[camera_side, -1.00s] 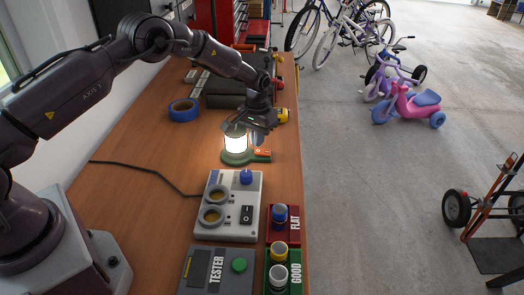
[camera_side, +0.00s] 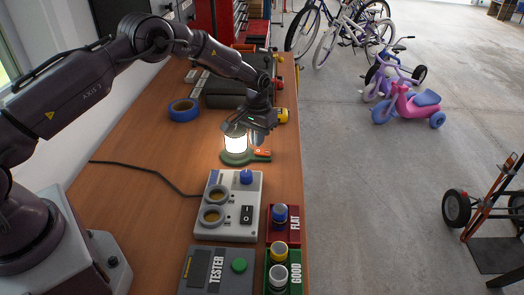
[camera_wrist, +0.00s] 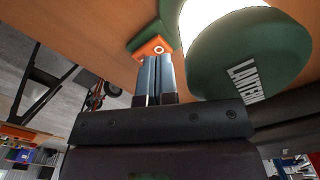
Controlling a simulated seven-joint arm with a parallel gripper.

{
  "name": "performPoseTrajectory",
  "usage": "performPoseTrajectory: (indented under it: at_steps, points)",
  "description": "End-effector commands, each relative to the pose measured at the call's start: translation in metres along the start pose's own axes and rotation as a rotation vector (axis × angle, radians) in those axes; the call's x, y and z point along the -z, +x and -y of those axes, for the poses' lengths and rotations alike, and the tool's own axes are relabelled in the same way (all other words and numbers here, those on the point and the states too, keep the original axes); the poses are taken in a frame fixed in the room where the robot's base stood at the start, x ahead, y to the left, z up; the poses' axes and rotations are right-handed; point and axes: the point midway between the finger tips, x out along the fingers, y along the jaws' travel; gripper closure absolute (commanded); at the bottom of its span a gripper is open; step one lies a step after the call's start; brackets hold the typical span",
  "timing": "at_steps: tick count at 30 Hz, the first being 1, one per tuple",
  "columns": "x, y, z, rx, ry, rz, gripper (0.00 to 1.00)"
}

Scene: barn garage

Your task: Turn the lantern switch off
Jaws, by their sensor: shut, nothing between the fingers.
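The lantern (camera_side: 236,144) stands on the bench and its lamp glows bright white. Its green base (camera_wrist: 240,62) carries the word LANTERN in the wrist view. An orange rocker switch (camera_side: 262,152) sits on a green arm at the base's right side; it also shows in the wrist view (camera_wrist: 148,48). My gripper (camera_side: 258,142) is shut and empty beside the lamp, just above the switch. In the wrist view my fingertips (camera_wrist: 157,58) overlap the switch's near edge. I cannot tell whether they touch it. A white ring mark shows on the switch's uncovered end.
A grey switch panel (camera_side: 230,228), a tester box (camera_side: 203,283), a red FLAT tray (camera_side: 293,237) and a green GOOD tray (camera_side: 296,262) lie in front. Blue tape (camera_side: 184,110) lies behind left. The bench's right edge is close to the switch.

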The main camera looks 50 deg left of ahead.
Motion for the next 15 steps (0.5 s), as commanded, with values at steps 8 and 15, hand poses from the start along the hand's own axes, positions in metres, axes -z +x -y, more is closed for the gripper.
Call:
performPoseTrajectory:
  at_steps: [8, 15]
  points:
    - [0.0, 0.0026, 0.0, 0.0, 0.0, 0.0, 1.0]
    - [-0.0001, 0.0062, 0.0, 0.0, 0.0, 0.001, 1.0]
